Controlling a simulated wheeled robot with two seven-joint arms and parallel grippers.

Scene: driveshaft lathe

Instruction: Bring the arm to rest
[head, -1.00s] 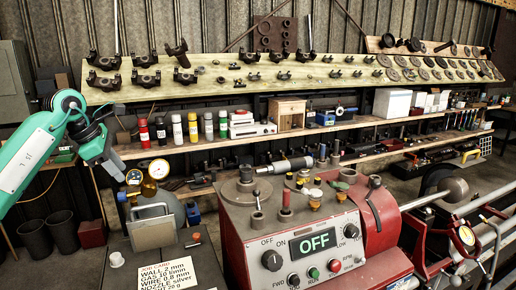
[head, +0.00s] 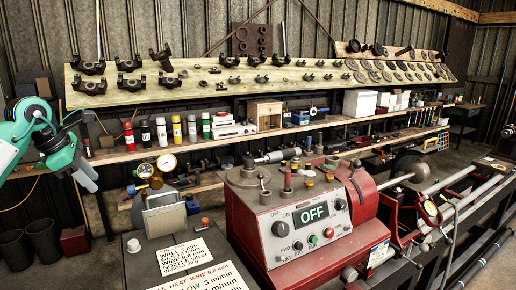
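My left arm, green and white with dark joints, comes in at the left edge of the head view. Its gripper (head: 88,180) points down and to the right, in front of the left end of the shelves. It appears clear of the shelf and the gauges, and I see nothing held in it. Its fingers are too small and turned too far to show whether they are open or shut. My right arm and gripper are not in view.
A red lathe (head: 262,232) with a display reading OFF stands in front. Left of it are a regulator with gauges (head: 166,164) and instruction cards (head: 184,256). Spray cans (head: 161,133) line the shelf (head: 150,153). Dark bins (head: 43,240) stand below the arm.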

